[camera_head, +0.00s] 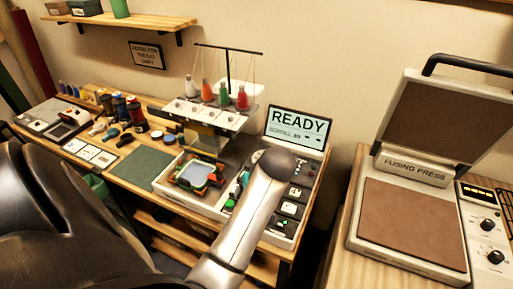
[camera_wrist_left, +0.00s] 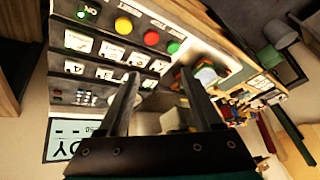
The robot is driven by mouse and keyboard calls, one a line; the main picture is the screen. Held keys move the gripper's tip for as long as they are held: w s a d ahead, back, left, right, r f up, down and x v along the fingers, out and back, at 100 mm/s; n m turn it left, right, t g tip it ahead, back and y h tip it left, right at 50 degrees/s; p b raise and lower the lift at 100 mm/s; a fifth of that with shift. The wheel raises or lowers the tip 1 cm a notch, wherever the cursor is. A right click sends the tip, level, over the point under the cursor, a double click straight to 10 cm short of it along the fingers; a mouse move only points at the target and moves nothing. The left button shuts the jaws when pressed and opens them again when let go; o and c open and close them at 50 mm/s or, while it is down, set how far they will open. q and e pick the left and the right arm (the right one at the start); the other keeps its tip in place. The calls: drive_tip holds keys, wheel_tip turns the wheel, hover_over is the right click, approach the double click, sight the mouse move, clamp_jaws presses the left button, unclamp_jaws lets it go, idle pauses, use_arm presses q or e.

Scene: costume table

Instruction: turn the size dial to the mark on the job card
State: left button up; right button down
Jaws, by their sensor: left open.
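My left gripper (camera_wrist_left: 161,78) is open in the left wrist view, its two dark fingers apart over the embroidery machine's control panel (camera_wrist_left: 108,58). No panel part is visibly gripped. In the head view my arm covers part of that panel (camera_head: 290,208), and the gripper itself is hidden. The panel carries red (camera_wrist_left: 151,37), yellow (camera_wrist_left: 123,25) and green (camera_wrist_left: 172,47) buttons, white picture tiles and small dark controls. I cannot pick out the size dial or its mark. No job card can be clearly identified or read. My right gripper is not in view.
The READY screen (camera_head: 299,127) stands behind the panel. The embroidery machine (camera_head: 212,115) with thread cones is left of it, above a hoop (camera_head: 196,174). A fusing press (camera_head: 410,222) with its own knobs stands right, across a gap. A green mat (camera_head: 150,168) lies left.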

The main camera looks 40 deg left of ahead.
use_arm(q)
drive_tip(key=s+d+f+m+t+h, duration=0.1)
drive_tip(key=s+d+f+m+h, duration=0.1)
drive_tip(key=s+d+m, duration=0.4)
drive_tip(key=shift+d+f+m+t, duration=0.4)
drive_tip(key=shift+d, duration=0.3)
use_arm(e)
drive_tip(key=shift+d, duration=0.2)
use_arm(q)
drive_tip(key=shift+w, duration=0.1)
